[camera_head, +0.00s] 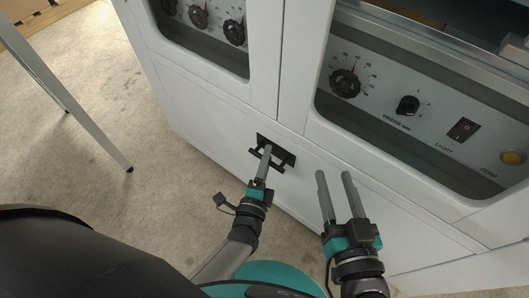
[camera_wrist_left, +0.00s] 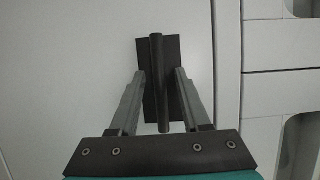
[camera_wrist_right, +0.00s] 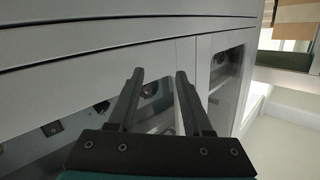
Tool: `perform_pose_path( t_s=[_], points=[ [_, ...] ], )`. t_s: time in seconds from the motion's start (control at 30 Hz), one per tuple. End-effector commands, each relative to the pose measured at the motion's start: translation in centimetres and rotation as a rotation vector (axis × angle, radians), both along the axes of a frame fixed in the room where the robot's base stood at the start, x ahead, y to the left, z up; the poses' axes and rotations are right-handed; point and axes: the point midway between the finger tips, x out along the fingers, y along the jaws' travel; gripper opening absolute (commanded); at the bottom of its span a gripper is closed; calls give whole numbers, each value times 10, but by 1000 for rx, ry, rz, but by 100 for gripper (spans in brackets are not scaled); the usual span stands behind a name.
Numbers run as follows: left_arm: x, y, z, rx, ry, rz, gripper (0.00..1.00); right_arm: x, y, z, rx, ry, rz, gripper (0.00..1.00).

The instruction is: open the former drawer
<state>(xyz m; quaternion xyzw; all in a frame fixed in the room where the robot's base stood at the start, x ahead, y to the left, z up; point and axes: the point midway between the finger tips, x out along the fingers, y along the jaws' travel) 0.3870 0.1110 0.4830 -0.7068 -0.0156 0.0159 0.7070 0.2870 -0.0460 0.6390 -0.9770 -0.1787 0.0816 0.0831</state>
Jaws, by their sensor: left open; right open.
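The former is a large white cabinet (camera_head: 215,120), and its lower front panel carries a black handle (camera_head: 285,157) on a dark backing plate. In the left wrist view the handle is a dark bar (camera_wrist_left: 157,85) standing out from its plate. My left gripper (camera_head: 266,155) is at the handle. In the left wrist view its open fingers (camera_wrist_left: 160,75) lie on either side of the bar, with a gap visible on each side. My right gripper (camera_head: 334,175) is open and empty in front of the white panel, to the right of the handle. No open gap around the handle's panel is visible.
A grey table leg (camera_head: 75,115) stands at the left. The concrete floor (camera_head: 110,200) between it and the cabinet is clear.

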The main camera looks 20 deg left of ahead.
Motion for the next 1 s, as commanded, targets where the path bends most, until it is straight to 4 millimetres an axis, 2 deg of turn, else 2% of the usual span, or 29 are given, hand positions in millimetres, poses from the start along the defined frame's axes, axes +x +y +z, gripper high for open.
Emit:
perform_pose_path(
  t_s=[0.2, 0.6, 1.0],
  points=[
    [0, 0, 0, -1, 0, 0, 46, 0, 0, 0, 0, 0, 0, 50],
    [0, 0, 0, -1, 0, 0, 1, 0, 0, 0, 1, 1, 0, 50],
    [0, 0, 0, 0, 0, 0, 0, 0, 0, 0, 0, 1, 0, 50]
  ],
)
